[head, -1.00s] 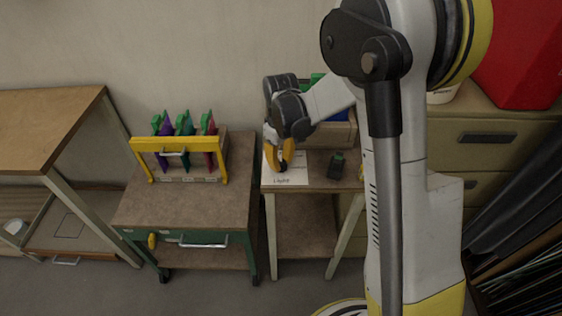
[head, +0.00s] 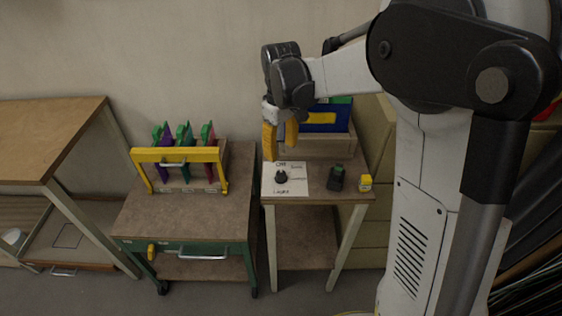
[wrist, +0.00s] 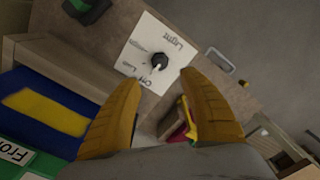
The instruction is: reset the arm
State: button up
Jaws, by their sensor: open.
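My gripper (head: 281,142) has two yellow fingers and hangs above the small side table (head: 321,187) in the head view. The fingers are apart with nothing between them; they also show in the wrist view (wrist: 165,105). Below and just in front of them lies a white light panel (head: 299,184) with a dark knob (head: 281,177). The panel and its knob are also in the wrist view (wrist: 156,59), beyond the fingertips and apart from them. My arm reaches in from the right.
A dark green-topped item (head: 337,178) and a small yellow block (head: 365,182) stand right of the panel. A wooden box (head: 325,146) with blue and green contents is behind. A cart (head: 175,216) with a yellow rack (head: 176,155) stands left.

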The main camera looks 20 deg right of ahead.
jog(key=shift+r, duration=0.9)
jog(key=s+r+m+t, duration=0.2)
jog(key=s+t, duration=0.1)
jog(key=s, duration=0.7)
jog(key=s+r+m+t, duration=0.3)
jog(key=s+t, duration=0.1)
jog(key=s, duration=0.6)
jog(key=shift+r+m, duration=0.3)
jog(key=shift+r, duration=0.05)
